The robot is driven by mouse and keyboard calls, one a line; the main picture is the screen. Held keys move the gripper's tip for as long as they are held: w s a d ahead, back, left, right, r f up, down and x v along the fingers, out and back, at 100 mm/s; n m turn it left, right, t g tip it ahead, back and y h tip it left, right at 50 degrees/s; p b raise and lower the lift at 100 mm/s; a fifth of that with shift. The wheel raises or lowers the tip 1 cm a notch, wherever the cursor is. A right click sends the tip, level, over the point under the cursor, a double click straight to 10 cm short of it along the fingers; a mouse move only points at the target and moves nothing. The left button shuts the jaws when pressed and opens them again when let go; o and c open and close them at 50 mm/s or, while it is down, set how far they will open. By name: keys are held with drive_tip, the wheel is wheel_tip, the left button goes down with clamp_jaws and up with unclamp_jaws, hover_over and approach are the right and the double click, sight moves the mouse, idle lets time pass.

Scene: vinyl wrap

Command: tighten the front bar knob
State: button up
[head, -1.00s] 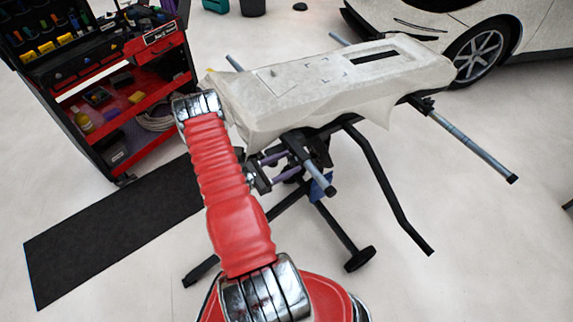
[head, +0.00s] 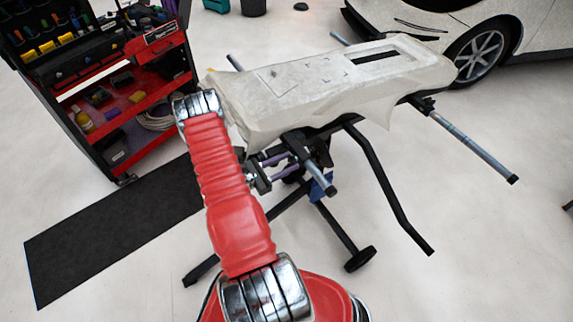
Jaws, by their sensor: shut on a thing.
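My gripper (head: 290,164) is below the near left edge of the pale wrapped panel, at the stand's front bar (head: 321,177). Its two purplish fingers reach right from a dark, silver-fitted wrist and are shut at the bar's clamp. The front bar knob lies between the fingertips and is mostly hidden; its outline and turn angle cannot be made out. The panel (head: 300,84) rests on top of the black stand (head: 385,185), with its loose wrap hanging over the edges.
My red arm crosses the left centre and hides part of the view. A red and black tool cart (head: 135,95) stands at left, behind a black mat (head: 110,232). A white car (head: 500,35) is at upper right. Another stand bar (head: 470,145) sticks out at right. The foreground floor is clear.

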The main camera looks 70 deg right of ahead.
drive_tip(key=m, duration=0.4)
drive_tip(key=shift+s+a+f+m, duration=0.1)
drive_tip(key=shift+s+m, duration=0.2)
drive_tip(key=m, duration=0.3)
drive_tip(key=shift+m, duration=0.3)
drive_tip(key=m, duration=0.3)
drive_tip(key=shift+s+f+m, duration=0.1)
drive_tip(key=shift+m, duration=0.2)
drive_tip(key=m, duration=0.4)
drive_tip(key=shift+a+m, duration=0.1)
drive_tip(key=shift+m, duration=0.2)
drive_tip(key=m, duration=0.3)
drive_tip(key=shift+f+m, duration=0.1)
drive_tip(key=shift+m, duration=0.2)
drive_tip(key=m, duration=0.4)
drive_tip(key=shift+m, duration=0.3)
drive_tip(key=m, duration=0.7)
drive_tip(key=shift+m, duration=0.3)
